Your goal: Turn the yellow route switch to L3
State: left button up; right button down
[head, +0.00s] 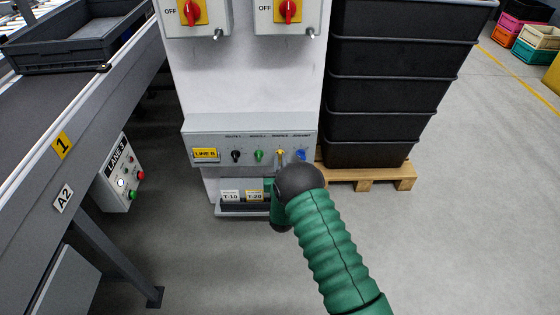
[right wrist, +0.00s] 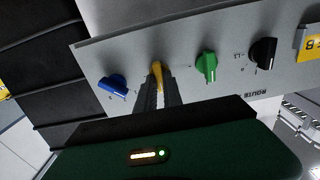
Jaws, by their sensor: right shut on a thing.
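The yellow route switch (head: 280,153) is on the grey sloped panel (head: 221,139) of the white cabinet, between a green knob (head: 259,155) and a blue knob (head: 301,155). A black knob (head: 236,156) is further left. My right gripper (right wrist: 158,88) is shut on the yellow switch, which shows between and just beyond its fingertips in the right wrist view (right wrist: 157,72). In the head view my green right arm hides most of that gripper. The scale marks around the yellow switch are too small to read. My left gripper is not in view.
Two red rotary switches (head: 193,12) (head: 288,11) sit above the panel. A small shelf with T-10 and T-20 tags (head: 231,197) is below it. Stacked black crates (head: 385,95) on a pallet stand close at right. A conveyor (head: 70,125) runs along the left.

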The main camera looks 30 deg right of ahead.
jog(key=shift+m, duration=0.3)
jog(key=shift+s+d+f+m+p, duration=0.15)
jog(key=shift+m+p, duration=0.4)
jog(key=shift+m, duration=2.3)
jog(key=shift+f+m+p, duration=0.1)
jog(key=shift+m+p, duration=0.4)
jog(key=shift+m, duration=2.4)
jog(key=shift+s+d+f+m+p, duration=0.15)
jog(key=shift+m+p, duration=0.4)
jog(key=shift+m, duration=2.3)
jog(key=shift+f, duration=0.1)
jog(key=c, duration=1.6)
grip_release()
jog(key=shift+c, duration=0.2)
jog(key=shift+o, duration=0.8)
jog(key=shift+w, duration=0.1)
jog(key=shift+r, duration=0.2)
